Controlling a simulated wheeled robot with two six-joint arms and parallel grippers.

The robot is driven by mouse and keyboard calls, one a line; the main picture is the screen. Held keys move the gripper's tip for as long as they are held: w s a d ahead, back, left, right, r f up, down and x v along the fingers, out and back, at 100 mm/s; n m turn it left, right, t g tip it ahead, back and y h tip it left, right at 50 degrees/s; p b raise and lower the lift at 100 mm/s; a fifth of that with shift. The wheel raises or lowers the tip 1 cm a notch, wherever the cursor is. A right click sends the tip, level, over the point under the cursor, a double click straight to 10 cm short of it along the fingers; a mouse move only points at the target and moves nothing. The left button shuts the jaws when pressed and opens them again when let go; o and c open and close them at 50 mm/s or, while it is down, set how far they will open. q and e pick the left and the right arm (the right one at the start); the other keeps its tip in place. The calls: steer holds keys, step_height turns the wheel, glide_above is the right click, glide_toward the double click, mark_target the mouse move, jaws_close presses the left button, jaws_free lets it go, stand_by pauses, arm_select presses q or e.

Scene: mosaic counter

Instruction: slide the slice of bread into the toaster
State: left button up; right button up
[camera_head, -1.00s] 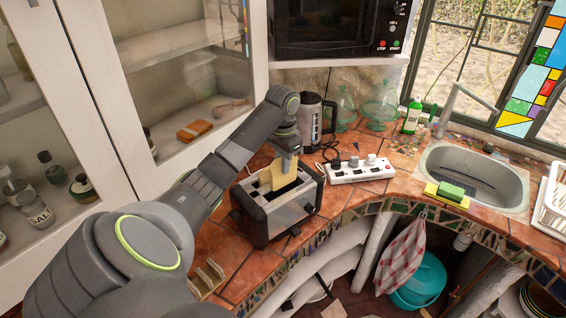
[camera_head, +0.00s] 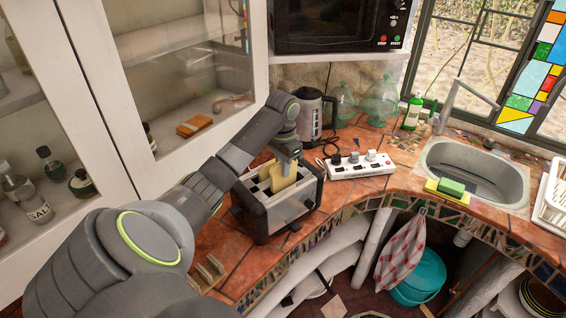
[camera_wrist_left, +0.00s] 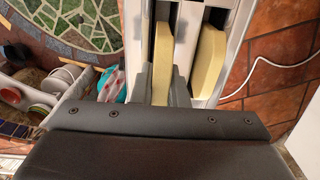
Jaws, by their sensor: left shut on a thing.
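The toaster (camera_head: 283,212), silver and dark, stands on the tiled counter in the head view; its top also shows in the left wrist view (camera_wrist_left: 187,35). My left gripper (camera_head: 289,163) is above it, pointing down and shut on a pale yellow slice of bread (camera_head: 281,181). In the left wrist view the held slice (camera_wrist_left: 163,62) is between the fingers (camera_wrist_left: 160,88) and lines up with a dark slot; its lower part looks hidden in the toaster. A second pale slice (camera_wrist_left: 209,58) shows at the other slot. My right gripper is out of view.
A white power strip (camera_head: 360,165) and a kettle (camera_head: 311,115) stand behind and right of the toaster. A sink (camera_head: 473,170) with a green sponge (camera_head: 451,187) is farther right. A glass-fronted cabinet (camera_head: 175,80) is at left. The counter's front edge curves close to the toaster.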

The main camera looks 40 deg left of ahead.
arm_select(q)
steer(key=shift+f, duration=0.65)
steer(key=o, duration=0.5)
steer(key=shift+c, duration=0.2)
stand_by(0.3)
steer(key=o, duration=0.5)
steer(key=shift+o, duration=0.2)
